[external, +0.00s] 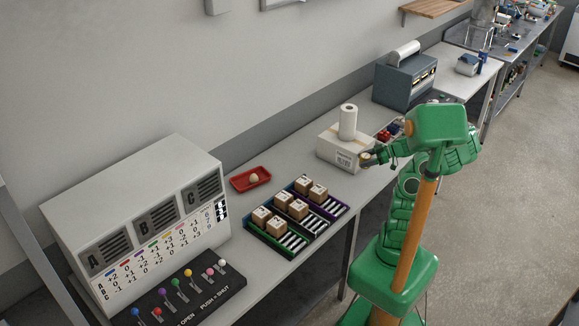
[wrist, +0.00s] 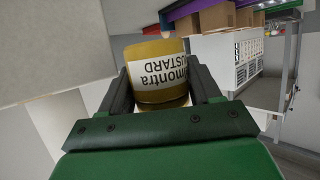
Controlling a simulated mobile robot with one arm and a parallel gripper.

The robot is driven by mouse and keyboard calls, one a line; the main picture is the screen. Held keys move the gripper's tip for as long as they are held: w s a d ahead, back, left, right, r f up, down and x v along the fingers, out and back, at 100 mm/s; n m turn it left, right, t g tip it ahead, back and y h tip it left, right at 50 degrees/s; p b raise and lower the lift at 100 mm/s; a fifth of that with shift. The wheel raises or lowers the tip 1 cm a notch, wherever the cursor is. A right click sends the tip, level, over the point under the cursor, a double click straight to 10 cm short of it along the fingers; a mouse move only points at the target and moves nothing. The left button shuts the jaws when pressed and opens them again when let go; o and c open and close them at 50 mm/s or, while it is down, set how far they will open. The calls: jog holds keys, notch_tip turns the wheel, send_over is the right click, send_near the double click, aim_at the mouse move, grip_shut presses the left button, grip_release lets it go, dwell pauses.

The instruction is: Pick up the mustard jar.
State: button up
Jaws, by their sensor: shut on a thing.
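The mustard jar (wrist: 155,65) is yellow-brown with a white label whose printed text reads upside down in the wrist view. My gripper (wrist: 160,92) is shut on it, with one dark finger on each side of the jar. In the external view the jar (external: 366,158) shows small at the end of my gripper (external: 370,158), in front of the white box. I cannot tell from these views how high the jar is above the table or whether it touches the box.
A white box (external: 338,146) with a paper roll (external: 348,121) on top stands close to my gripper. Small cartons (external: 298,209) in coloured trays, a red tray (external: 250,184) and a lettered panel (external: 135,235) are to the left. A grey-blue machine (external: 404,80) stands behind.

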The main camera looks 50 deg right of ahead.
aim_at(366, 156)
jog(key=shift+r, duration=4)
